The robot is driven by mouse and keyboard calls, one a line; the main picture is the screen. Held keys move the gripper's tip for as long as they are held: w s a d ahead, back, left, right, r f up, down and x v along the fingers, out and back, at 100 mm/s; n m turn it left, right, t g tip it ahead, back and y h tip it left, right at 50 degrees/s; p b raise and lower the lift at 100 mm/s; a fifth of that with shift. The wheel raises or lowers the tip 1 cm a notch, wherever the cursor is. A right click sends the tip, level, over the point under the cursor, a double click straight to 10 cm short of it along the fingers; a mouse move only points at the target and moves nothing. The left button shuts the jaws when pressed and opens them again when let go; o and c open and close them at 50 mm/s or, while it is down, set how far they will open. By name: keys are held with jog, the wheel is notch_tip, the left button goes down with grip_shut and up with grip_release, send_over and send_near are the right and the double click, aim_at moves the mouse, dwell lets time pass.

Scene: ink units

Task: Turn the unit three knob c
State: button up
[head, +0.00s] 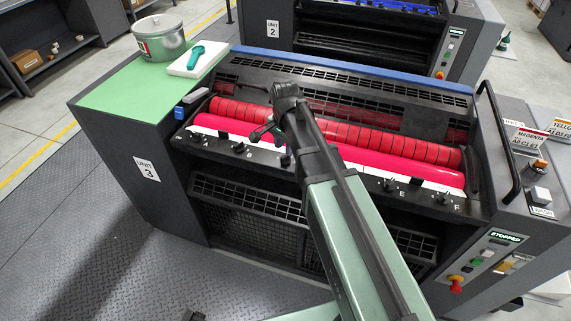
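Unit three (147,169) is the dark press in the middle, with its "UNIT 3" label on the left side. A row of small black knobs runs along its front ledge below the red rollers. One knob (285,161), third from the left and probably knob c, sits just left of my arm; its letter is too small to read. My gripper (262,133) hangs over the pink roller, above and slightly left of that knob, and looks apart from it. Its fingers are dark and small, so their opening is unclear. Part of the row right of this knob is hidden behind my arm.
Knobs marked E (390,186) and F (444,199) show at right. A green mat (130,100) bears a metal tin (160,38) and a white tray (186,69) with a green tool. A control panel (490,258) reads "STOPPED". A black handrail (497,140) stands at right.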

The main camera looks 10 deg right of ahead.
aim_at(286, 158)
notch_tip(286, 158, down, 4)
jog(key=shift+b, duration=1)
jog(key=shift+r, duration=0.15)
grip_shut()
jog(key=shift+n, duration=0.4)
jog(key=n, duration=0.9)
